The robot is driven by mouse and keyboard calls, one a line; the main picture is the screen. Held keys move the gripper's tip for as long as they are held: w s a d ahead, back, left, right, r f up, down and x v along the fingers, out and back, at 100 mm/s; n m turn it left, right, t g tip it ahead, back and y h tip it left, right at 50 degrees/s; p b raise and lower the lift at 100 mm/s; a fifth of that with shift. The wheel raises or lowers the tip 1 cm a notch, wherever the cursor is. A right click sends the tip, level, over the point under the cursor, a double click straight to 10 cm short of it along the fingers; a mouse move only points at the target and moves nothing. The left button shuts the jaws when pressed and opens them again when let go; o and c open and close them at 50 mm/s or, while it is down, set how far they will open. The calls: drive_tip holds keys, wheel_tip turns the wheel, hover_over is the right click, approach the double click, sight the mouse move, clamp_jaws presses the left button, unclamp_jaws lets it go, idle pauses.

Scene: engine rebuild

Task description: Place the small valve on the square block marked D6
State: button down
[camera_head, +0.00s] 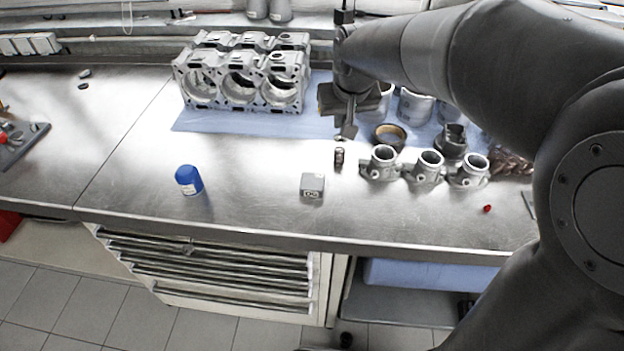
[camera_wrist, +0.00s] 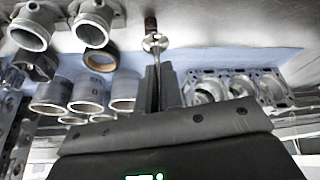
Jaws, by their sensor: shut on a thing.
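My gripper (camera_head: 347,127) is in the air above the bench, left of the row of metal housings. In the wrist view my gripper (camera_wrist: 162,82) is shut on the small valve (camera_wrist: 155,43), a metal part with a round head and thin stem. The stem runs between the fingers and the head points away from them. The valve is tiny and hard to make out in the head view. The square block (camera_head: 312,187), grey with a D6-like mark on its front, stands on the bench below and left of the gripper. The block is not visible in the wrist view.
A small dark cylinder (camera_head: 339,156) stands just below the gripper. Several metal housings (camera_head: 429,166) and a ring (camera_head: 389,136) are to the right. An engine block (camera_head: 243,80) sits on a blue mat (camera_head: 215,122). A blue cap (camera_head: 188,180) stands left, with bare bench around it.

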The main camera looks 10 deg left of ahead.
drive_tip(key=s+d+m, duration=0.2)
drive_tip(key=s+d, duration=0.2)
drive_tip(key=d, duration=0.1)
hover_over(312, 181)
wheel_tip(312, 181, down, 8)
drive_tip(key=shift+r, duration=0.15)
drive_tip(key=shift+f, duration=1.9)
drive_tip(key=shift+f, duration=0.1)
drive_tip(key=c, duration=1.6)
unclamp_jaws()
